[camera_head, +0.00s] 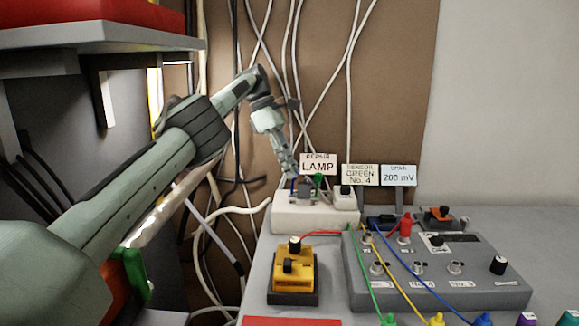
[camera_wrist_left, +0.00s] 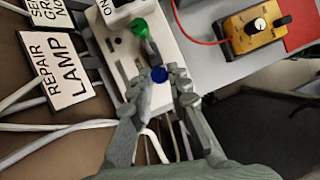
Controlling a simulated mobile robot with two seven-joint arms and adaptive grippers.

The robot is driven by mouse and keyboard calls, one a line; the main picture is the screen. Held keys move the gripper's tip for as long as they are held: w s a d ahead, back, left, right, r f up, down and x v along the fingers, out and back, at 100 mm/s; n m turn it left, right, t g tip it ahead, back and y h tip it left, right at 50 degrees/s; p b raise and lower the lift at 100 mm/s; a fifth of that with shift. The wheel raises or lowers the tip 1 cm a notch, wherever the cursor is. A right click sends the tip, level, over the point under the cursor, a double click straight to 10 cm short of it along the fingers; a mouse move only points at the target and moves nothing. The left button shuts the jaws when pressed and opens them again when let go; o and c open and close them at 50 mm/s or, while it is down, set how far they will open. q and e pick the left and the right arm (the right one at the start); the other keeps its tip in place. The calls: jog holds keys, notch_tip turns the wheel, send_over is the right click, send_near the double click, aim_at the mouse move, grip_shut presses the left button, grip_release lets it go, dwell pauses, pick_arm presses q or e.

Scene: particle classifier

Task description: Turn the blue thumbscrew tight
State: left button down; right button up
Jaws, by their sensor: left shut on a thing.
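The blue thumbscrew (camera_wrist_left: 159,74) sits on a white block (camera_wrist_left: 162,95) in the left wrist view, between the tips of my left gripper (camera_wrist_left: 158,86). The gripper is shut on it, though the fingers hide part of the contact. In the head view my left gripper (camera_head: 293,179) reaches down to the white block (camera_head: 305,217) from above, and only a sliver of blue shows there. A green thumbscrew (camera_wrist_left: 139,28) stands on the same block; it also shows in the head view (camera_head: 318,182). My right gripper is in neither view.
A "REPAIR LAMP" sign (camera_head: 318,164) stands behind the block, with other signs to its right. A yellow box with black knobs (camera_head: 294,268) stands in front. A grey panel with coloured cables (camera_head: 440,280) is at the right. Loose cables hang behind; a shelf (camera_head: 100,36) overhangs at upper left.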

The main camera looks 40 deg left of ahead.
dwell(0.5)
pick_arm(q)
jog(key=c, duration=1.4)
grip_release()
jog(key=shift+c, duration=0.2)
jog(key=shift+w+f+n, duration=0.1)
jog(key=shift+f+n, duration=0.1)
jog(key=shift+n, duration=0.1)
